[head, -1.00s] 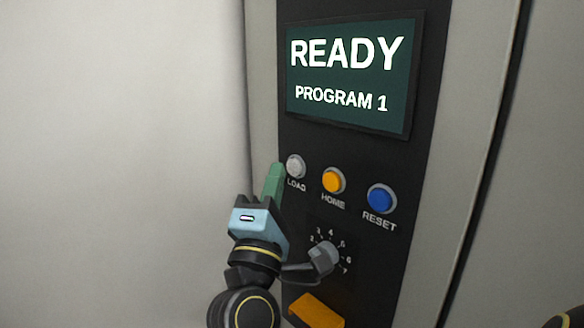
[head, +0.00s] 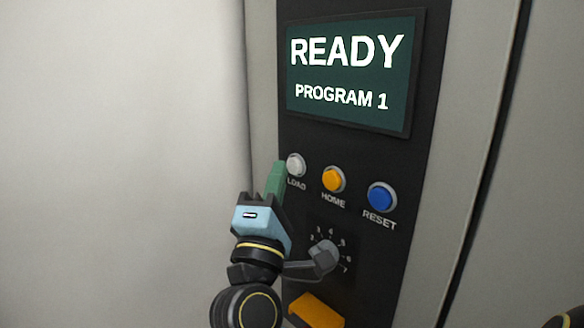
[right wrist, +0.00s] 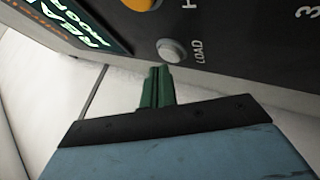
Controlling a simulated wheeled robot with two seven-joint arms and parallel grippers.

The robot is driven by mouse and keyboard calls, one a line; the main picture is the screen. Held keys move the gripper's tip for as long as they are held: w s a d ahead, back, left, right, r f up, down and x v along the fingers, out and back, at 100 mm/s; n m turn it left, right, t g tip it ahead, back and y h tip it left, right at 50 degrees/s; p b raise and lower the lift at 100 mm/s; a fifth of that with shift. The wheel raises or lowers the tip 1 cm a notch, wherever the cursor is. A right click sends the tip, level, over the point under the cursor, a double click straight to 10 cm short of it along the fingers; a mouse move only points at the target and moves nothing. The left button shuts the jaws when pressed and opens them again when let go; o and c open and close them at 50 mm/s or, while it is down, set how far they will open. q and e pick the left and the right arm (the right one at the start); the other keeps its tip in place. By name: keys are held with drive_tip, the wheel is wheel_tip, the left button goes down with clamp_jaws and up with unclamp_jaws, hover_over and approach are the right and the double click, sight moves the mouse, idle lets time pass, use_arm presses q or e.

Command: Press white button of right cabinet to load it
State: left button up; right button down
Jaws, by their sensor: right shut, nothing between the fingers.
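The white LOAD button (head: 296,165) is on the dark control panel (head: 350,160), at the left of a row of buttons. It also shows in the right wrist view (right wrist: 171,50), just beyond my fingertips. My right gripper (head: 279,168) is shut and empty, with its green fingers together. Its tips are close to the left and lower side of the white button in the head view. In the right wrist view the tips (right wrist: 160,70) point at the button with what looks like a small gap. I cannot tell whether they touch. My left gripper is not clearly in view.
An orange HOME button (head: 333,180) and a blue RESET button (head: 381,197) sit right of the white one. A program dial (head: 323,257) and an orange part (head: 317,310) are below. The screen (head: 348,75) reads READY, PROGRAM 1.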

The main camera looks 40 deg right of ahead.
drive_tip(key=shift+d, duration=0.25)
drive_tip(key=shift+d, duration=0.35)
idle(0.6)
drive_tip(key=shift+a+b, duration=0.15)
drive_tip(key=shift+b, duration=0.2)
drive_tip(key=shift+a+b, duration=0.35)
drive_tip(key=shift+a, duration=0.3)
drive_tip(key=a+b, duration=0.3)
drive_tip(key=a, duration=0.2)
drive_tip(key=shift+s, duration=0.2)
